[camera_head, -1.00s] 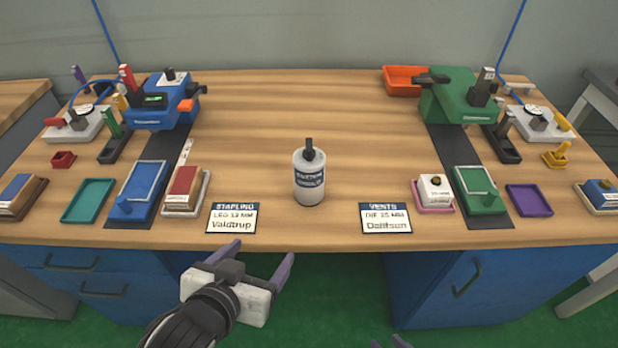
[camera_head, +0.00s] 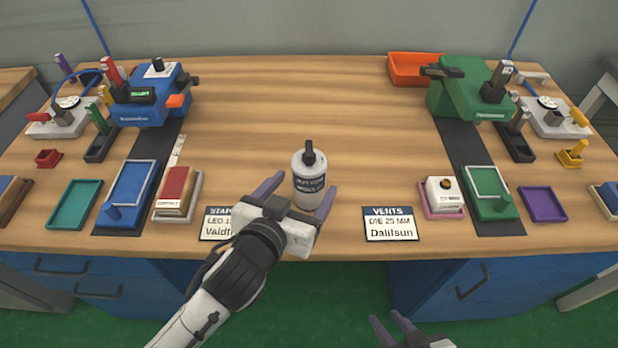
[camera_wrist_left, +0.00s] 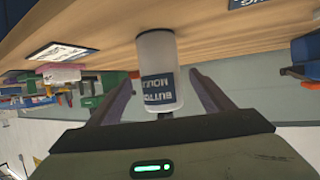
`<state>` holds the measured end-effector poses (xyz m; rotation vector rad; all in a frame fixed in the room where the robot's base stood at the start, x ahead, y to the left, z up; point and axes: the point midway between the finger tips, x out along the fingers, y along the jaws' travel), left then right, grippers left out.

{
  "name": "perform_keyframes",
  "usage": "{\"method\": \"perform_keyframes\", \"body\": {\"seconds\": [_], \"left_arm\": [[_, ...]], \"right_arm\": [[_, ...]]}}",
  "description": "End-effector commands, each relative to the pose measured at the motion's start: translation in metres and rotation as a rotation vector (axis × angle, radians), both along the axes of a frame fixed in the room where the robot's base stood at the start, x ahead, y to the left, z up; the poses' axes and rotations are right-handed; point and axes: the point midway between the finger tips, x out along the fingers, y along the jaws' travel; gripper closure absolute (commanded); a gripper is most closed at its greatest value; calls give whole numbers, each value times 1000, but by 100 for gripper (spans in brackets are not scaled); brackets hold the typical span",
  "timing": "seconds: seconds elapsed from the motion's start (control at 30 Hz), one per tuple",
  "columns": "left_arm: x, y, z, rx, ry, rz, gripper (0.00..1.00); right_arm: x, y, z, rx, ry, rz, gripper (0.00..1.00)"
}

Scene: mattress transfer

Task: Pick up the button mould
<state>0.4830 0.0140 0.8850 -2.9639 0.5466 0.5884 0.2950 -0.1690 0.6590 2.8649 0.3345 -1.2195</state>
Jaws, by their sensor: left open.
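The button mould (camera_head: 309,181) is a white cylinder with a dark blue label and a black knob on top. It stands upright near the front middle of the table. My left gripper (camera_head: 298,192) is open, and its two fingers reach toward the mould, one on either side of its lower part. In the left wrist view the mould (camera_wrist_left: 157,75) appears upside down between the open fingers (camera_wrist_left: 162,97), with a gap on both sides. My right gripper (camera_head: 390,322) shows only partly at the bottom edge, in front of the table, with its fingers apart.
The "Stapling" card (camera_head: 213,231) lies partly behind my left gripper, and the "Vents" card (camera_head: 391,224) is to the right. A blue machine (camera_head: 150,98) and a green machine (camera_head: 470,92) stand at the back. The wooden table (camera_head: 300,100) behind the mould is clear.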

Motion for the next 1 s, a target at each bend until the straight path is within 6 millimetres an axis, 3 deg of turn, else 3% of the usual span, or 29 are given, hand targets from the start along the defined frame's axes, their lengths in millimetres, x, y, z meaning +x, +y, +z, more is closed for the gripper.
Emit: {"method": "perform_keyframes", "body": {"seconds": [0.23, 0.57, 0.93, 1.0], "left_arm": [[32, -12, -12, 1, 1, 0, 26], [37, -14, -15, 0, 1, 0, 26], [37, -13, -15, 0, 1, 0, 88], [38, -14, -11, -3, -6, -2, 91]], "right_arm": [[0, 0, 2, 0, 1, 0, 69], [0, 0, 2, 0, 1, 0, 69], [0, 0, 2, 0, 1, 0, 69], [0, 0, 2, 0, 0, 0, 69]]}}
